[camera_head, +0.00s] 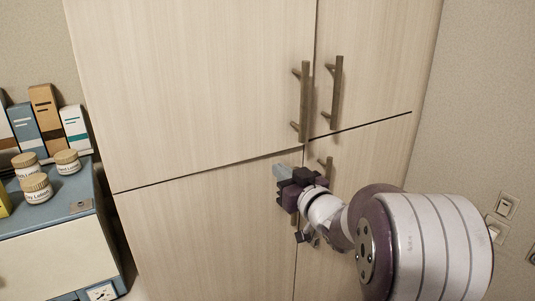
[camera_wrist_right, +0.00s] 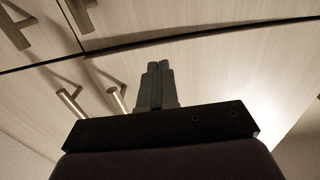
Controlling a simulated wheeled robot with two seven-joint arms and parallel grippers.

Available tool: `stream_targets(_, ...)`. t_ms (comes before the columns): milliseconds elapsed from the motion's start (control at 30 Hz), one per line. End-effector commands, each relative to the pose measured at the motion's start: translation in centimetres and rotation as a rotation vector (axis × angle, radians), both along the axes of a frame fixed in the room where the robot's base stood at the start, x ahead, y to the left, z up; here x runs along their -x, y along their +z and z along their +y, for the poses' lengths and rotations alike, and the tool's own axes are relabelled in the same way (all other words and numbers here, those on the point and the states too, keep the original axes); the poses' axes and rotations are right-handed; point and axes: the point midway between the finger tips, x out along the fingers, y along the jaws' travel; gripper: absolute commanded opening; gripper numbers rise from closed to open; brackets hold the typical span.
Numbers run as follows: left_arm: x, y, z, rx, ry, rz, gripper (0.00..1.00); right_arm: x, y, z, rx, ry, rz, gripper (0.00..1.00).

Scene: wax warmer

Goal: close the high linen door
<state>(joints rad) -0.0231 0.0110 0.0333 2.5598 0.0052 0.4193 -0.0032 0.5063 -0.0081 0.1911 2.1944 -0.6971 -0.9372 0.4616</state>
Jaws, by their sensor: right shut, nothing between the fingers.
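The tall pale wood linen cabinet has an upper left door (camera_head: 200,80) and an upper right door (camera_head: 385,60), each with a bar handle near the middle seam: the left handle (camera_head: 304,102) and the right handle (camera_head: 337,92). Both upper doors look flush or nearly so. In the right wrist view a dark gap (camera_wrist_right: 200,35) runs under the upper right door; I cannot tell if it is slightly ajar. My right gripper (camera_head: 283,171) is shut and empty, in front of the lower doors just below the upper handles. Its fingers show in the wrist view (camera_wrist_right: 155,82). My left gripper is out of view.
Lower doors (camera_head: 205,235) have their own handles, one (camera_head: 327,166) partly behind my gripper. At left a blue-topped cabinet (camera_head: 75,205) holds several lotion jars (camera_head: 37,188) and boxes (camera_head: 47,115). Wall switches (camera_head: 507,206) are at right.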

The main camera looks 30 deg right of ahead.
Motion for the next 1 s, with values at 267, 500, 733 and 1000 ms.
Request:
stream_targets(267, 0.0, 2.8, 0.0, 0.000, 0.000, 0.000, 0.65, -5.2, 0.4, 0.3, 0.000, 0.001, 0.002, 0.00)
stream_targets(500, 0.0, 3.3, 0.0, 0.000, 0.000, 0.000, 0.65, -6.7, 0.1, 0.3, 0.001, 0.000, 0.000, 0.00)
stream_targets(733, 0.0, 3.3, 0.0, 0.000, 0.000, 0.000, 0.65, -6.7, 0.0, 0.2, 0.001, -0.001, 0.000, 0.00)
stream_targets(1000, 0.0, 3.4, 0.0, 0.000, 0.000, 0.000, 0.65, -8.5, 0.0, 0.2, 0.001, 0.050, 0.000, 0.00)
